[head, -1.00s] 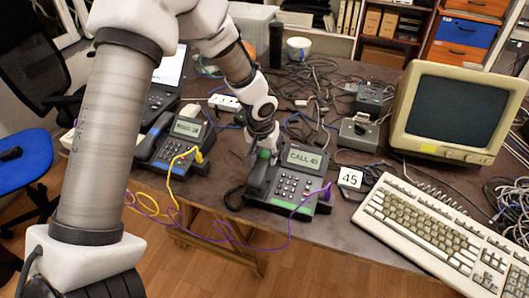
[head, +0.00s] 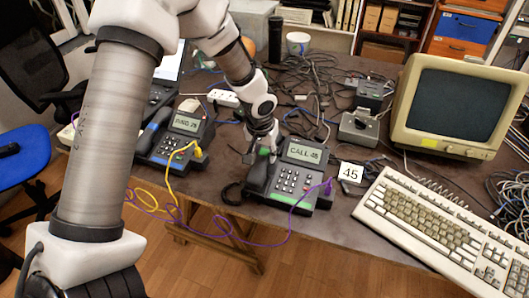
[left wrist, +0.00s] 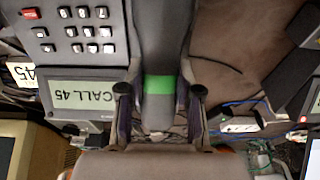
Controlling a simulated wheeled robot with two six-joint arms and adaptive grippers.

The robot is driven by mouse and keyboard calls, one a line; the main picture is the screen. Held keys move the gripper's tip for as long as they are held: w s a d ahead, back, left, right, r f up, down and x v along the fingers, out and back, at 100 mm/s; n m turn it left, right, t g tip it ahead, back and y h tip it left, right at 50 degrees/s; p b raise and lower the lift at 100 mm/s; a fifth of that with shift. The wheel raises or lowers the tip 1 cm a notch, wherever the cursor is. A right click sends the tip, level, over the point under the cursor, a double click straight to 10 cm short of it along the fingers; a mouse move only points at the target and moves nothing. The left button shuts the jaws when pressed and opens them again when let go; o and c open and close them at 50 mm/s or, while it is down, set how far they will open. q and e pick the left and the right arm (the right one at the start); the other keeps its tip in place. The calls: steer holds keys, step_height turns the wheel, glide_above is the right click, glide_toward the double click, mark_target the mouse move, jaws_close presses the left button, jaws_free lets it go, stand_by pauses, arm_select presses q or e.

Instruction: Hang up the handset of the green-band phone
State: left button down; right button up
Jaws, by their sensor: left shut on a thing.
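The green-band phone (head: 293,182) sits on the table, with a green strip along its front edge and a screen reading "CALL 45". Its dark handset (head: 257,178) lies along the phone's left side, a green band near its far end. My left gripper (head: 262,150) is shut on the handset near that band. In the left wrist view the handset (left wrist: 160,40) runs between the two fingers of the gripper (left wrist: 160,100), close beside the keypad. I cannot tell whether the handset rests fully in its cradle. My right gripper is not in view.
A similar phone (head: 183,140) with a yellow cable stands to the left. A "45" card (head: 350,173), a keyboard (head: 435,225) and a monitor (head: 455,108) are on the right. Cables and small boxes clutter the table behind. A purple cable loops over the front edge.

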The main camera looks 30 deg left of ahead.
arm_select(q)
steer(key=shift+b+x, duration=0.65)
steer(key=shift+x, duration=0.15)
stand_by(0.4)
steer(key=c, duration=0.7)
jaws_free()
steer(key=shift+r, duration=0.1)
steer(key=v, duration=1.2)
